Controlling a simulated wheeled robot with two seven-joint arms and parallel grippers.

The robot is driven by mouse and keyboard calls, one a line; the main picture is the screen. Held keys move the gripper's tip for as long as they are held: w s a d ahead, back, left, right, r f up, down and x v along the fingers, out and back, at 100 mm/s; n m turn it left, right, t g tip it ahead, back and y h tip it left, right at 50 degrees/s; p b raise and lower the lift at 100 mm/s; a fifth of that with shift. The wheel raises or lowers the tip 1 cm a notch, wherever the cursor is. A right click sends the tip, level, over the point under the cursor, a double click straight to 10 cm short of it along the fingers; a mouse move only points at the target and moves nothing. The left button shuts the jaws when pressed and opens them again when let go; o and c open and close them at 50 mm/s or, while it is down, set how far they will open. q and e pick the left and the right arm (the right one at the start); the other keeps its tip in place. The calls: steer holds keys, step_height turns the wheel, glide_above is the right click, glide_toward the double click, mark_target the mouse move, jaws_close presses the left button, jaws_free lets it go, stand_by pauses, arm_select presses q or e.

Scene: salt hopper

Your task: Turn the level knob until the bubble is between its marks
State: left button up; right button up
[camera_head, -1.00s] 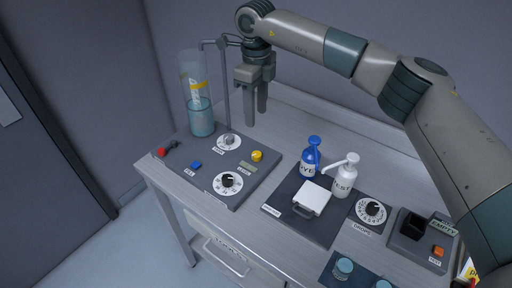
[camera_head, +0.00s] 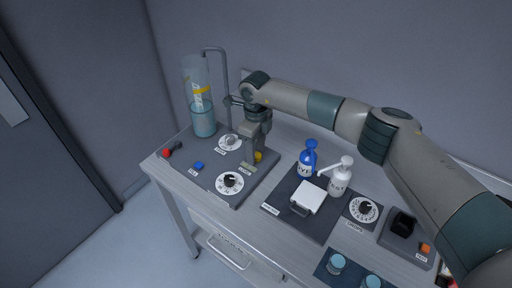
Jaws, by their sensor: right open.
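The yellow level knob (camera_head: 259,156) sits on the right part of the dark panel (camera_head: 214,189), partly hidden by my gripper. A small greenish strip, which looks like the bubble level (camera_head: 247,169), lies just in front of it; the bubble and its marks are too small to make out. My right gripper (camera_head: 254,160) points down at the yellow knob with its fingers open. I cannot tell whether the fingers touch the knob or stand around it. My left gripper is not in view.
A clear cylinder with liquid (camera_head: 203,120) and a bent pipe (camera_head: 226,75) stand behind. A white dial (camera_head: 229,183), blue button (camera_head: 198,165) and red-ended lever (camera_head: 168,152) share the panel. Blue (camera_head: 308,160) and white (camera_head: 341,178) bottles stand to the right.

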steer(key=shift+f, duration=0.1)
steer(key=c, duration=1)
steer(key=shift+f+m+b, duration=0.2)
steer(key=shift+m+b, duration=0.2)
steer(key=shift+b, duration=0.3)
steer(key=shift+c, duration=0.2)
steer(key=shift+m+b, duration=0.6)
steer(key=shift+b, duration=0.25)
steer(key=shift+r+m, duration=0.15)
steer(key=shift+m, duration=0.15)
